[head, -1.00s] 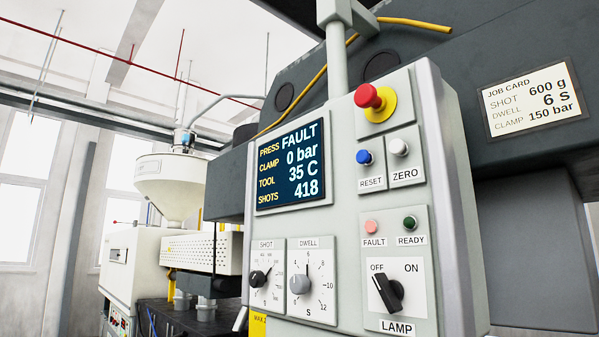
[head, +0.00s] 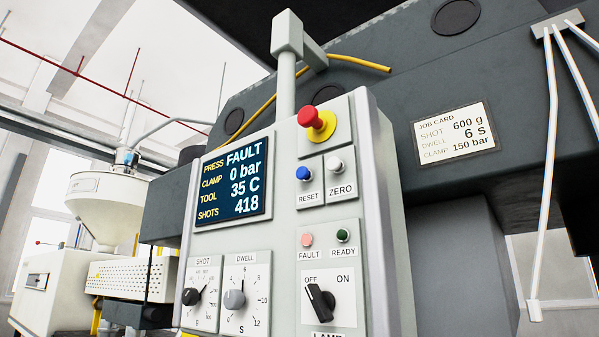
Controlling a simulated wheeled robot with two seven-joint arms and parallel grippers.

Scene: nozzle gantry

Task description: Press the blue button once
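The blue button (head: 303,174) sits on the grey control panel (head: 274,290), above a label reading RESET. A white button (head: 335,166) labelled ZERO is just to its right. A red mushroom button (head: 311,117) on a yellow collar is above both. The display (head: 232,180) to the left reads PRESS FAULT, CLAMP 0 bar, TOOL 35 C, SHOTS 418. Neither of my grippers shows in the head view.
Below the buttons are a pink FAULT lamp (head: 307,240), a dark green READY lamp (head: 343,236) and a black LAMP switch (head: 320,300). SHOT (head: 191,296) and DWELL (head: 234,299) dials are lower left. White hanging rods (head: 546,180) are at the right.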

